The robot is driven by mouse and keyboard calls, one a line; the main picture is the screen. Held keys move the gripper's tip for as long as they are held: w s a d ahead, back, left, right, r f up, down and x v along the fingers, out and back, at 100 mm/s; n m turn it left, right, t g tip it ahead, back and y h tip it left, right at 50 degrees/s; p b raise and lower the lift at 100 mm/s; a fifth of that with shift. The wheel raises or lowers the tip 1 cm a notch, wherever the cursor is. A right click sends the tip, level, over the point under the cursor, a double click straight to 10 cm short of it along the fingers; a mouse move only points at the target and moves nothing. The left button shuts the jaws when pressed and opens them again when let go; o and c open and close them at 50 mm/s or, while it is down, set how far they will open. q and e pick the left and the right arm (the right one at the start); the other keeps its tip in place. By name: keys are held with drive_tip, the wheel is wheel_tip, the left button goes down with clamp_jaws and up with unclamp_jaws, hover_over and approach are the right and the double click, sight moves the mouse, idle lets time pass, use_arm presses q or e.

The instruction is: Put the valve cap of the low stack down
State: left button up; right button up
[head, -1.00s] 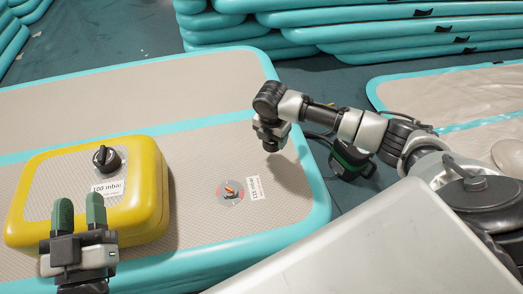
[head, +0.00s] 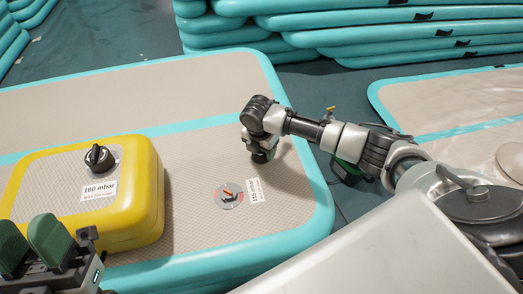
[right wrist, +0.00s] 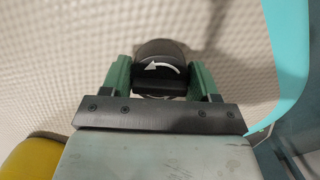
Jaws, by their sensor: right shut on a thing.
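A black valve cap (right wrist: 160,52) with a white curved arrow is between the green fingers of my right gripper (right wrist: 157,78), which is shut on it. In the head view my right gripper (head: 261,154) points down over the beige track (head: 275,190) with its turquoise edge; the cap is hardly visible there. An uncovered valve (head: 229,195) with an orange pin lies left of and below the gripper, beside a 115 mbar label (head: 255,190). My left gripper (head: 28,243) is open and empty at the lower left, partly cut off by the frame.
A yellow inflatable block (head: 140,205) with its own black valve cap (head: 99,157) and a 100 mbar label stands on the track at left. Stacked turquoise tracks (head: 380,30) rise behind. Another track (head: 450,95) lies at right. The track's far part is clear.

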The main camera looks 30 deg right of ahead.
drive_tip(key=shift+f, duration=0.2)
drive_tip(key=o, duration=0.9)
drive_tip(key=shift+r, duration=0.15)
